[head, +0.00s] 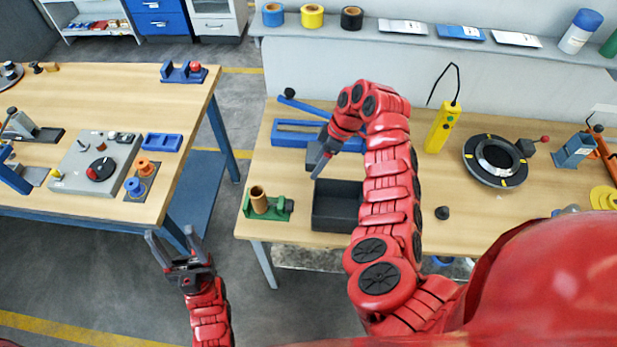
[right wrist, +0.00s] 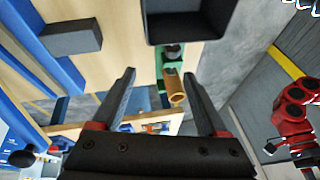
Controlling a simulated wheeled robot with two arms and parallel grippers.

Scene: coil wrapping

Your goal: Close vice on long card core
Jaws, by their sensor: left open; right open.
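The green vice (head: 277,208) stands near the front left corner of the right-hand table. The brown card core (head: 259,199) stands upright at its left end; whether the jaws touch it cannot be told. In the right wrist view the core (right wrist: 175,88) and the green vice (right wrist: 160,72) show beyond the space between my fingers, with a dark knob (right wrist: 172,52) on the vice. My right gripper (head: 318,168) is open and empty, above the table, up and right of the vice. My left gripper (head: 172,240) is open and empty over the floor between the tables.
A black open bin (head: 337,228) stands just right of the vice. A blue frame tool (head: 298,133) lies behind. A yellow remote (head: 443,128) and a black ring (head: 497,160) are further right. The left table (head: 120,85) holds fixtures; a floor gap separates the tables.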

